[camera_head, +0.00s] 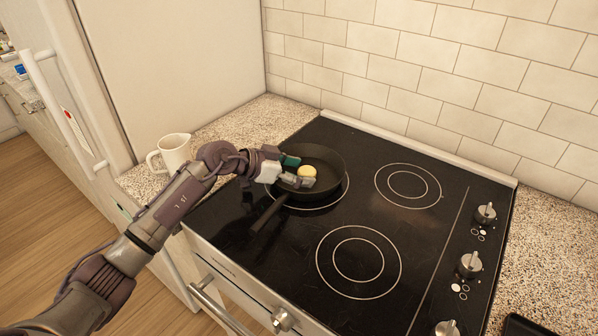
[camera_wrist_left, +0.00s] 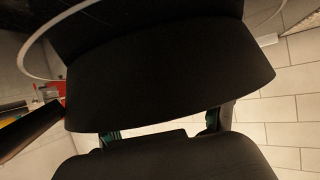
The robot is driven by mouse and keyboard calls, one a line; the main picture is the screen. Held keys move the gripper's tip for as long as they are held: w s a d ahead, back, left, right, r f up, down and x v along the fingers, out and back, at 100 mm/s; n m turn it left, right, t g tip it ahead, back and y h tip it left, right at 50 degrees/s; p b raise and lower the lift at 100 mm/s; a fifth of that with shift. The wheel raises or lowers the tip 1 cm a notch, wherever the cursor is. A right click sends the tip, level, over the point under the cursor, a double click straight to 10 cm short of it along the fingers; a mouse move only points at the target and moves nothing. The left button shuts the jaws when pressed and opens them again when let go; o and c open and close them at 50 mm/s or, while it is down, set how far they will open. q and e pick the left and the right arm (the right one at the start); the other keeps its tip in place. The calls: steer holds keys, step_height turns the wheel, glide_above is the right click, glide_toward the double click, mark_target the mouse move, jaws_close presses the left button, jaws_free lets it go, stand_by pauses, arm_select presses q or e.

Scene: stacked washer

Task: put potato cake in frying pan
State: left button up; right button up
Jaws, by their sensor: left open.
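The frying pan (camera_head: 325,160) is black and sits on the back left burner, its handle pointing to the front left. It also fills much of the left wrist view (camera_wrist_left: 170,75) as a dark shape. The potato cake (camera_head: 307,171) is a small, pale yellow round piece over the pan's interior, right at my left gripper's fingers. My left gripper (camera_head: 298,171) is open and reaches over the pan's left rim. Its fingertips show in the left wrist view (camera_wrist_left: 162,128), where I cannot make out the cake. Whether the cake touches the pan bottom is unclear. My right gripper is not in view.
The black stovetop (camera_head: 408,225) has other burners free to the right and front. Control knobs (camera_head: 471,264) line its right side. A white mug (camera_head: 174,152) stands on the counter at left, close to my left arm. A tiled wall (camera_head: 450,70) rises behind.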

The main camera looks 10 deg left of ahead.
arm_select(q)
steer(key=v, duration=1.2)
steer(key=shift+a, duration=0.1)
